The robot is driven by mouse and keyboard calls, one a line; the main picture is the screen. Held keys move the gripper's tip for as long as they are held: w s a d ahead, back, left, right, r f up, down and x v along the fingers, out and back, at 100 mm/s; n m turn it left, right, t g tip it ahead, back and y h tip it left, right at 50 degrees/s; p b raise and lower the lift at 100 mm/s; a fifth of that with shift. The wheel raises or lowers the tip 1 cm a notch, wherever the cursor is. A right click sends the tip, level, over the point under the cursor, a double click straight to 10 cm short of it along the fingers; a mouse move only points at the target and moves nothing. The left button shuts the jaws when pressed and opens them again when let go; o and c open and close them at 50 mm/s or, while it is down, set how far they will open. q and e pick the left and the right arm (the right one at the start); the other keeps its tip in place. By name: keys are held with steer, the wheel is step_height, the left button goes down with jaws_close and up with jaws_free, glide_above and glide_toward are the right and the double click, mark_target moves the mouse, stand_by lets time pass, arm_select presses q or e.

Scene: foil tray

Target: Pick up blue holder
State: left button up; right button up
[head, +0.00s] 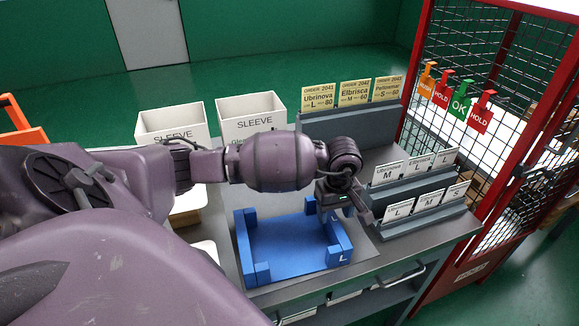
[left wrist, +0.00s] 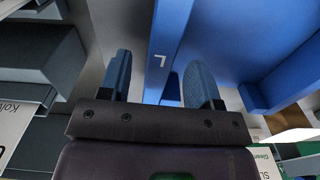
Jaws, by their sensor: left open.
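The blue holder (head: 284,252) lies on the grey worktop. It is a flat blue tray with raised corner pieces and a letter L on its right side. My left gripper (head: 345,213) is over its right edge, fingers pointing down and apart, with nothing gripped. In the left wrist view, the open fingers of my left gripper (left wrist: 162,82) stand on either side of the holder's blue side wall (left wrist: 168,45), which is marked L. I cannot tell whether the fingers touch it. My left arm hides part of the worktop behind the holder. My right gripper is not in view.
Two white SLEEVE bins (head: 252,112) stand at the back. Grey card racks (head: 425,215) with white cards are close right of the gripper. A rack with yellow order cards (head: 355,92) is behind it. A red mesh frame (head: 425,130) bounds the right.

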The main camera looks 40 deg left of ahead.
mark_target(333, 219)
arm_select(q)
step_height(333, 219, down, 4)
steer(key=shift+s+f+p, duration=0.1)
steer(key=shift+s+p, duration=0.05)
steer(key=shift+p, duration=0.15)
steer(key=shift+f, duration=0.45)
steer(key=c, duration=0.6)
jaws_close()
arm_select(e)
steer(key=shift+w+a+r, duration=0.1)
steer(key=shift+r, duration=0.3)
